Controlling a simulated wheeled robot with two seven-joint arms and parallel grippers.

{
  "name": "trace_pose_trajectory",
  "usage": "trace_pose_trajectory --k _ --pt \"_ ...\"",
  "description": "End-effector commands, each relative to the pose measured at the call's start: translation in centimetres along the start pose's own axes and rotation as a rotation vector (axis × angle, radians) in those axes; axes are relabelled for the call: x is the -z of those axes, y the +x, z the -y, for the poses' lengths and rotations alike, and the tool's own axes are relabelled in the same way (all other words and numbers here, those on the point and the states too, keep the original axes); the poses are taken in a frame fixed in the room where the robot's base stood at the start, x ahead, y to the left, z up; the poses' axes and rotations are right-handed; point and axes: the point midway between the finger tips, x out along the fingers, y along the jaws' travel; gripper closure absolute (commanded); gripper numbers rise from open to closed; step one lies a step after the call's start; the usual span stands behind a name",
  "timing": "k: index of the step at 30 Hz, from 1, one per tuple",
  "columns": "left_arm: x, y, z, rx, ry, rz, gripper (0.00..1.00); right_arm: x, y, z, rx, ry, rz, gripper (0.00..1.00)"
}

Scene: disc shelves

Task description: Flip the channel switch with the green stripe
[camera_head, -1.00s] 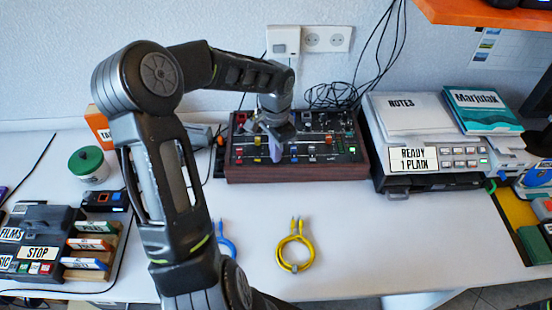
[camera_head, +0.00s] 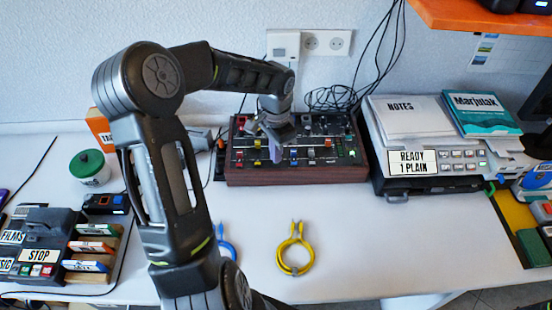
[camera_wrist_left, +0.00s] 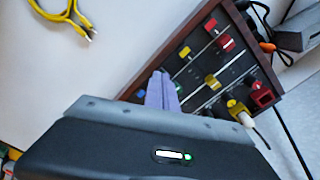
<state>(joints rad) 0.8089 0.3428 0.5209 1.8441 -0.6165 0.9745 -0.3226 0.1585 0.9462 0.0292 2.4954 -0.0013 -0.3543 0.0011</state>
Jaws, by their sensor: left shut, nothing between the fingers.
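The mixer (camera_head: 300,174) is a dark panel in a brown wooden case, standing against the wall in the head view. It carries rows of red, yellow, blue and white caps. My left gripper (camera_head: 274,145) is over the left-middle part of its panel, pointing down and covering some controls. In the left wrist view its purple-grey fingers (camera_wrist_left: 163,90) are together and empty, over the panel's edge near a blue cap (camera_wrist_left: 141,93). Red (camera_wrist_left: 226,43) and yellow (camera_wrist_left: 184,51) caps lie beyond. I cannot make out which switch has the green stripe. My right gripper is not in view.
A yellow cable (camera_head: 295,258) lies on the table in front of the mixer. A grey machine (camera_head: 425,183) with notes on top stands to its right. A green-lidded jar (camera_head: 90,168) and disc racks (camera_head: 40,230) are left. Black cables (camera_head: 332,97) lie behind.

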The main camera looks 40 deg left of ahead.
Motion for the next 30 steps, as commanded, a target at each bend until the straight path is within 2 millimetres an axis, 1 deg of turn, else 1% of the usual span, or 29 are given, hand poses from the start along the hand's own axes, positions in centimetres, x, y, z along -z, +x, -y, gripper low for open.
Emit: trace_pose_trajectory --k 1,15,19,30 --pt "0.0 -0.9 0.0 0.001 -0.001 0.000 1.00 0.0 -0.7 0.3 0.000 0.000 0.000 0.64" --pt "0.0 -4.9 0.0 0.000 -0.001 0.000 1.00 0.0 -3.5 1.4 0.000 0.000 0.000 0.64" --pt "0.0 -5.3 0.0 0.000 -0.001 0.000 1.00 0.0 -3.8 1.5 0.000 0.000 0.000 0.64" --pt "0.0 -5.2 0.0 0.000 -0.001 0.000 1.00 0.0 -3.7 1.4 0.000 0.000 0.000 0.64"
